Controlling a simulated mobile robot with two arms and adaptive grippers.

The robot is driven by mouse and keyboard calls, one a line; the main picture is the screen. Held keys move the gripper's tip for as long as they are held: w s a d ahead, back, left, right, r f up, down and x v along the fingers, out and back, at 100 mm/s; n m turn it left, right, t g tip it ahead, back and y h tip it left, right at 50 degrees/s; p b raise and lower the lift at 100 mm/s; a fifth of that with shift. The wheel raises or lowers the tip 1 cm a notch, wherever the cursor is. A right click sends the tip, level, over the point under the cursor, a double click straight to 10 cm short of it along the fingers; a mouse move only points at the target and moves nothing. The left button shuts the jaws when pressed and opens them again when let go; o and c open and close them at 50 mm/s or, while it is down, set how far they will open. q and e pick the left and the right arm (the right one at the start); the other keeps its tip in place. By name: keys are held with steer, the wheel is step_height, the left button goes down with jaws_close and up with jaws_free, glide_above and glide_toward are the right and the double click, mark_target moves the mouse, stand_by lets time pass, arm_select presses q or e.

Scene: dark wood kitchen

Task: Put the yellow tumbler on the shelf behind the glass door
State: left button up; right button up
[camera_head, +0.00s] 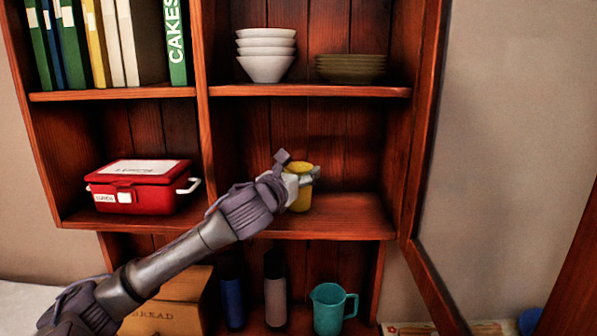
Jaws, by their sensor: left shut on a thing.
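The yellow tumbler (302,197) is in the right-hand middle compartment of the dark wood cabinet, at or just above the shelf (345,219). My left gripper (303,181) is shut on the tumbler, and my arm reaches in from the lower left. The gripper hides part of the tumbler, and I cannot tell whether its base touches the shelf. The glass door (503,170) stands open on the right, its frame angled toward me. My right gripper is not in view.
White bowls (266,56) and dark plates (351,68) stand on the shelf above. A red lunch box (143,187) sits in the left compartment, past a divider. Below are a teal jug (333,308), two bottles and a bread box (166,311). The shelf right of the tumbler is clear.

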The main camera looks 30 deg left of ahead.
arm_select(q)
steer(key=o, duration=1.1)
steer(key=s+b, duration=0.1)
steer(key=s, duration=0.2)
steer(key=s+d+b, duration=0.1)
steer(key=s, duration=0.3)
steer(key=s+b, duration=0.2)
steer(key=s, duration=0.2)
steer(key=shift+d, duration=0.25)
steer(key=shift+s+d+r, duration=0.1)
steer(key=shift+s+d, duration=0.05)
steer(key=shift+s, duration=0.25)
